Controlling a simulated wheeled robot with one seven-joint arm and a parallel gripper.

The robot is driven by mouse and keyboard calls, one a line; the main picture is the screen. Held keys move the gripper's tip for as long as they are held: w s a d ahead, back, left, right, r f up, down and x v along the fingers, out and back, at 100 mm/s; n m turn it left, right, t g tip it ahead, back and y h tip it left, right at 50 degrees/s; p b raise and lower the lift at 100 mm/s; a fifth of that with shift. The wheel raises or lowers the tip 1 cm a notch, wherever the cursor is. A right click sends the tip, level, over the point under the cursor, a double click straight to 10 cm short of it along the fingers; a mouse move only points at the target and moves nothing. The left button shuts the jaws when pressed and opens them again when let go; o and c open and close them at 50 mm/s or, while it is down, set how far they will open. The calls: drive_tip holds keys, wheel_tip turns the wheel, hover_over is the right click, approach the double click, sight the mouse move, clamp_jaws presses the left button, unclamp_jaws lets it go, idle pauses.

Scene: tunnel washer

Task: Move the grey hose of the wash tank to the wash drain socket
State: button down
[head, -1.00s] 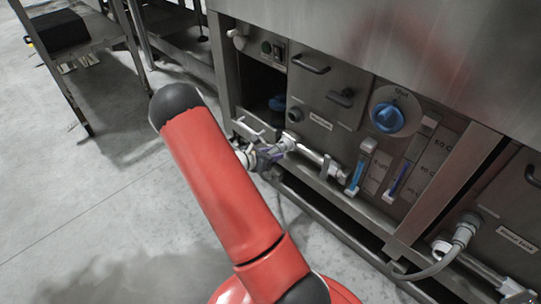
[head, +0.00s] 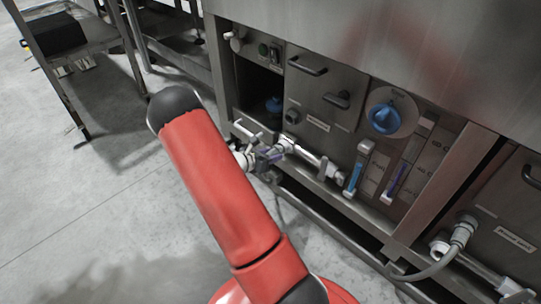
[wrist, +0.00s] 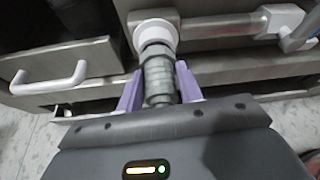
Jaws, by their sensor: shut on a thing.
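My gripper (wrist: 157,92) is shut on the grey ribbed end of the grey hose (wrist: 158,78), with one purple finger on each side. In the wrist view the hose end points at a round white-rimmed socket (wrist: 153,35) and its collar meets or overlaps the rim. I cannot tell whether it is seated or only in front. In the head view my gripper (head: 268,156) is at the front of the washer, partly behind my red arm, close to the white pipe fitting (head: 287,143). The label near it is too small to read.
A metal pipe (head: 312,160) runs right from the fitting, past blue and purple gauges (head: 357,172). Another grey hose (head: 430,268) hangs from a connector (head: 464,232) at the right. A white handle (wrist: 48,80) is left of my gripper.

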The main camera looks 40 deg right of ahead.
drive_tip(key=c, duration=0.8)
unclamp_jaws()
drive_tip(key=shift+c, duration=0.2)
drive_tip(key=v, duration=0.8)
drive_tip(key=s+a+r+m+y+p, duration=0.1)
drive_tip(key=s+a+r+m+y, duration=0.1)
drive_tip(key=a+r+m, duration=0.3)
drive_tip(key=s+r+m+g+y+p, duration=0.1)
drive_tip(key=s+r+m+y, duration=0.15)
drive_tip(key=r, duration=0.35)
drive_tip(key=s+a+r+m+y+p, duration=0.1)
drive_tip(key=s+a+r+m, duration=0.2)
drive_tip(key=r, duration=0.3)
drive_tip(key=s+a+r+m+t+y+p, duration=0.3)
drive_tip(key=s+a+r+m+t+y, duration=0.3)
drive_tip(key=s+a+r, duration=0.7)
drive_tip(key=a+r+m+y, duration=0.2)
drive_tip(key=a+m, duration=0.1)
drive_tip(key=shift+a+r, duration=0.3)
drive_tip(key=shift+r, duration=0.05)
drive_tip(key=shift+s, duration=0.1)
